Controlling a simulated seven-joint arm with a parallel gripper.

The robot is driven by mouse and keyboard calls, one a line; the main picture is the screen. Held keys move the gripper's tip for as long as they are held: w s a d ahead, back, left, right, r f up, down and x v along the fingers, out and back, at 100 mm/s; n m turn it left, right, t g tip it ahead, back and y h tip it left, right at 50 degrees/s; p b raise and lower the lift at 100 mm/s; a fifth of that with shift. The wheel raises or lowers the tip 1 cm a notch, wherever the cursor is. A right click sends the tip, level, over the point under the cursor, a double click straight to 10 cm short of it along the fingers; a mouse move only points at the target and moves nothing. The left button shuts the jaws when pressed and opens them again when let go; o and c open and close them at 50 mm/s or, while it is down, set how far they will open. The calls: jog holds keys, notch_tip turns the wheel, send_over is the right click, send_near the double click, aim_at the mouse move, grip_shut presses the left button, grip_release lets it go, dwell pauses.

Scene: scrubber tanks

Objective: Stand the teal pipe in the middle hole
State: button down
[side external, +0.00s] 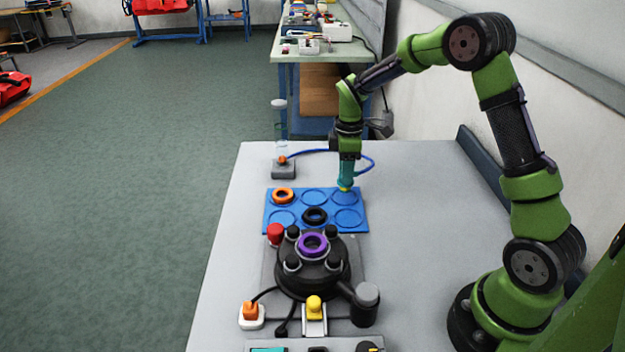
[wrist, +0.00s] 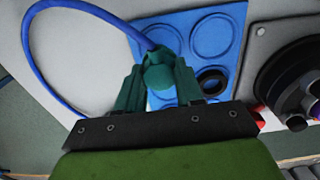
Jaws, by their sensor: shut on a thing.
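The teal pipe (side external: 346,178) is upright in my gripper (side external: 347,158), with a yellow lower end over the back right ring of the blue tray (side external: 298,209). I cannot tell whether that end touches the tray. In the wrist view my gripper (wrist: 157,88) is shut on the teal pipe (wrist: 160,72), seen from above. A dark round tank (side external: 325,280) stands in front of the tray. A purple ring (side external: 313,245) lies at the middle of its top, and several black knobs stand around it. The inside of the middle hole is not clear.
An orange ring (side external: 283,195) and a black ring (side external: 315,215) lie on the tray. A blue hose (side external: 325,151) runs from a grey block (side external: 283,170) towards the pipe. A red knob (side external: 275,232) stands beside the tank. The table right of the tray is clear.

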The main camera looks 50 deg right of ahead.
jog(key=shift+r, duration=1.55)
jog(key=s+a+r+n, duration=0.25)
jog(key=a+r, duration=0.25)
jog(key=a, duration=0.5)
jog(key=s+a+r+n, duration=0.25)
jog(key=a+r, duration=0.25)
jog(key=a, duration=0.5)
jog(key=s+a+n, duration=0.1)
jog(key=s+a, duration=0.2)
jog(key=s, duration=0.3)
jog(key=shift+w+a+f, duration=0.1)
jog(key=shift+f, duration=1.15)
jog(key=shift+w+a+f, duration=0.1)
jog(key=shift+f, duration=1.15)
jog(key=shift+f, duration=1.5)
grip_release()
